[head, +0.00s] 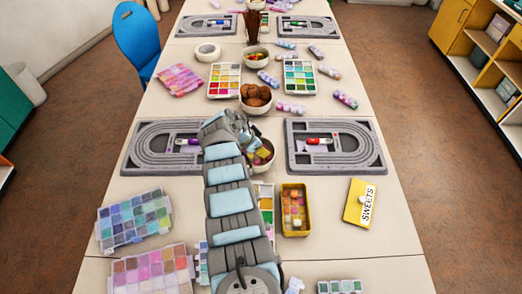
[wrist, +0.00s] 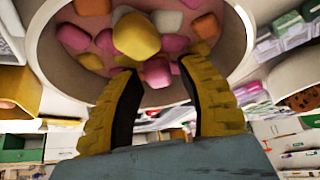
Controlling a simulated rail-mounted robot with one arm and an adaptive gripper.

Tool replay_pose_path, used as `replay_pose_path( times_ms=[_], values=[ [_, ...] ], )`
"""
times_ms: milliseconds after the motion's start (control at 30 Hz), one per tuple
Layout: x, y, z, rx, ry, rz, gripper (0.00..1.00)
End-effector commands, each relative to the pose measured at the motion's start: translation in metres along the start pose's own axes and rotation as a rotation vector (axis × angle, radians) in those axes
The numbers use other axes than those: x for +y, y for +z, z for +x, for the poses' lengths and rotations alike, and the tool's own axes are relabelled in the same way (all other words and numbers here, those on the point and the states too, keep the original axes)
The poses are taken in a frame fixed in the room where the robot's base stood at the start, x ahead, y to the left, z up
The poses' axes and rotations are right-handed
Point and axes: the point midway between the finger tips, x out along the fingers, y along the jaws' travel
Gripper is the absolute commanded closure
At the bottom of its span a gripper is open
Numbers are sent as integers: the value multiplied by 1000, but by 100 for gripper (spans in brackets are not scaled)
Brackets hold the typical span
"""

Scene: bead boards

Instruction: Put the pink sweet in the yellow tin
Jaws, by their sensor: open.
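The yellow tin (head: 284,222) stands open right of my arm in the head view, with several sweets inside. Its yellow lid (head: 353,212), labelled SWEETS, lies flat to the right. A bowl of sweets (head: 269,160) is partly hidden by my gripper (head: 247,140). In the wrist view the bowl (wrist: 241,38) holds several pink, orange, white and yellow sweets. My gripper (wrist: 160,62) is open, its yellow fingers reaching over the bowl's edge. A pink sweet (wrist: 157,74) shows between the fingertips, with a yellow sweet (wrist: 137,35) beyond it. I cannot tell whether the fingers touch any sweet.
Grey track boards (head: 335,147) lie left and right of the bowl. A bowl of brown balls (head: 256,99) and paint palettes (head: 300,75) stand farther back. Bead boxes (head: 134,219) lie at the front left. The table around the lid is clear.

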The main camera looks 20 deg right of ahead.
Motion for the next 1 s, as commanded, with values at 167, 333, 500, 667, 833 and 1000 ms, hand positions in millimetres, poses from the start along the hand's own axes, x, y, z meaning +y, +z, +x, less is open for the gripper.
replay_pose_path(
  times_ms=[167, 333, 500, 667, 833, 1000],
  values=[
    [0, 0, 0, 0, 1, 0, 71],
    [0, 0, 0, 0, 1, 0, 90],
    [0, 0, 0, 0, 1, 0, 94],
    [0, -1, -1, 0, 1, 1, 94],
    [0, -5, -8, 0, 2, 2, 94],
    [-1, -15, -24, 2, -3, 4, 94]
  ],
)
